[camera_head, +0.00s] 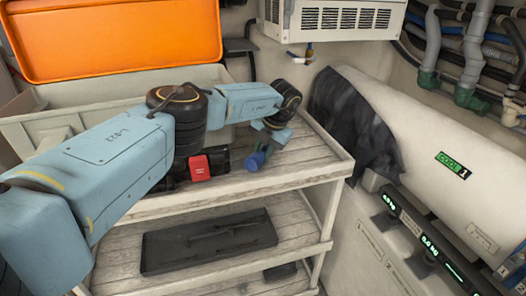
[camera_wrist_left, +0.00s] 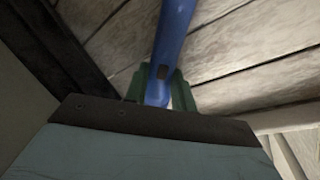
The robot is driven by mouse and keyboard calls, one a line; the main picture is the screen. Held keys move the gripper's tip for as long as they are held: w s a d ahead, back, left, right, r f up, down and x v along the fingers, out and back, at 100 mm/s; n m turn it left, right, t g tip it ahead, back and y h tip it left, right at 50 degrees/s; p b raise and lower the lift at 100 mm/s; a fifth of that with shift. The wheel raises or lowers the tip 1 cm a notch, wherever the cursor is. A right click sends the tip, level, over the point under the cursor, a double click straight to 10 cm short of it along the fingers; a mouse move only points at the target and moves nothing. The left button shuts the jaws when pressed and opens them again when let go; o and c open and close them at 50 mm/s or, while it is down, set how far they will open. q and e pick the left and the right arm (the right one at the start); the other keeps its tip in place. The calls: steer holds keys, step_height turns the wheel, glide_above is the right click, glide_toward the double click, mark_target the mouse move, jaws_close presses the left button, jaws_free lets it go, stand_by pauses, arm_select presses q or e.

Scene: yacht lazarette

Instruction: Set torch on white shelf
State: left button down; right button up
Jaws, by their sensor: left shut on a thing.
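The blue torch (camera_wrist_left: 173,40) is between the green fingers of my left gripper (camera_wrist_left: 160,90) in the left wrist view. The gripper is shut on it. In the head view the torch (camera_head: 256,160) shows as a small blue shape below my left wrist, partly hidden. My left gripper (camera_head: 264,149) is low over the top of the white shelf (camera_head: 300,169), toward its right part. I cannot tell whether the torch touches the boards. My right gripper is not in view.
A red and black item (camera_head: 200,168) stands on the top shelf, left of the torch. A black tray (camera_head: 210,244) lies on the lower shelf. An orange case (camera_head: 120,38) is at the back left. A white tank (camera_head: 400,130) and dark cloth (camera_head: 350,120) are to the right.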

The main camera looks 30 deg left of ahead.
arm_select(q)
steer(key=c, duration=1.2)
jaws_free()
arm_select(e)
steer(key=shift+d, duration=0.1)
arm_select(q)
steer(key=shift+o, duration=0.2)
steer(key=p+v, duration=0.1)
steer(key=v, duration=1.1)
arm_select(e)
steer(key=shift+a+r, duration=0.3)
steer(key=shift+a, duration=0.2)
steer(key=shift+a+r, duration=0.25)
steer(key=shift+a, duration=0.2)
